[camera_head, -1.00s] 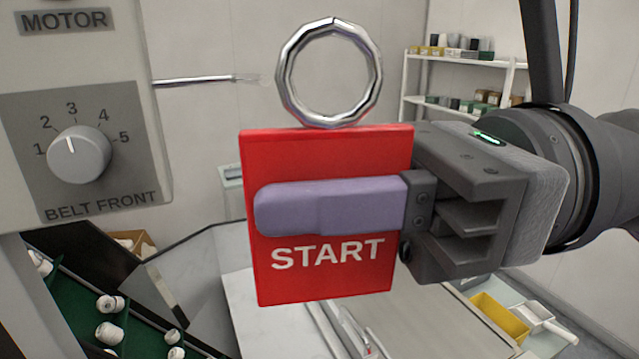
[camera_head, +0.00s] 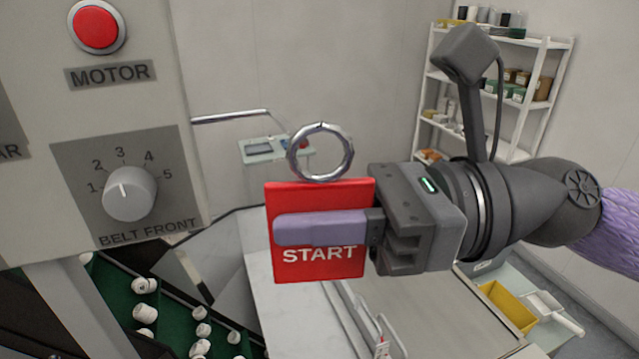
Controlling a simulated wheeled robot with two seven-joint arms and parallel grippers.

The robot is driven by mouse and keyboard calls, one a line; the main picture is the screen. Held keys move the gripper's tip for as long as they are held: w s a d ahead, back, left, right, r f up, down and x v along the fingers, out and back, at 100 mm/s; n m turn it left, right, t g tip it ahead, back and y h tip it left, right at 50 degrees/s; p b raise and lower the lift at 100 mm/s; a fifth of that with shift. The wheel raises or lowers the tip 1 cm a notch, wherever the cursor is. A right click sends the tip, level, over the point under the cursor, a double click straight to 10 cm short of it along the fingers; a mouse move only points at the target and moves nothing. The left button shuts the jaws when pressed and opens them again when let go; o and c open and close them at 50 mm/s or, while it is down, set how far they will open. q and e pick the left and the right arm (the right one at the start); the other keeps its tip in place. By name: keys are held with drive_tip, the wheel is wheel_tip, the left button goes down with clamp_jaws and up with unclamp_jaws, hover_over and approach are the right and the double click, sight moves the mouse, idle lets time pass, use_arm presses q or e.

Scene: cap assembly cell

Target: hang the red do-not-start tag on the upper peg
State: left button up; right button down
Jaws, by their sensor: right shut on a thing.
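The red tag (camera_head: 319,194) is a flat square plate with a metal ring (camera_head: 345,160) standing on its top edge. My right gripper (camera_head: 320,228) comes from the right and is shut on the tag. Its purple finger crosses the tag's front and hides part of it; the word START shows below. A thin metal peg (camera_head: 228,117) sticks out from the right side of the grey panel, and its far end bends down toward the ring's left edge. I cannot tell whether the peg tip is through, touching or behind the ring. My left gripper is not in view.
The grey panel (camera_head: 160,200) fills the left, with a red button (camera_head: 95,27) and a dial (camera_head: 129,194). Below are a green belt (camera_head: 172,318) with white caps and a pale table (camera_head: 285,325). White shelves (camera_head: 500,105) stand at the back right.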

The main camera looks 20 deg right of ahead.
drive_tip(key=shift+w+r+p, duration=0.1)
drive_tip(key=shift+w+p, duration=0.95)
drive_tip(key=shift+p, duration=0.3)
drive_tip(key=shift+w+a+p, duration=0.1)
drive_tip(key=shift+w+p, duration=0.95)
drive_tip(key=shift+w+f+b, duration=0.6)
drive_tip(key=shift+w+f, duration=0.1)
drive_tip(key=shift+f, duration=0.1)
drive_tip(key=c, duration=0.7)
unclamp_jaws()
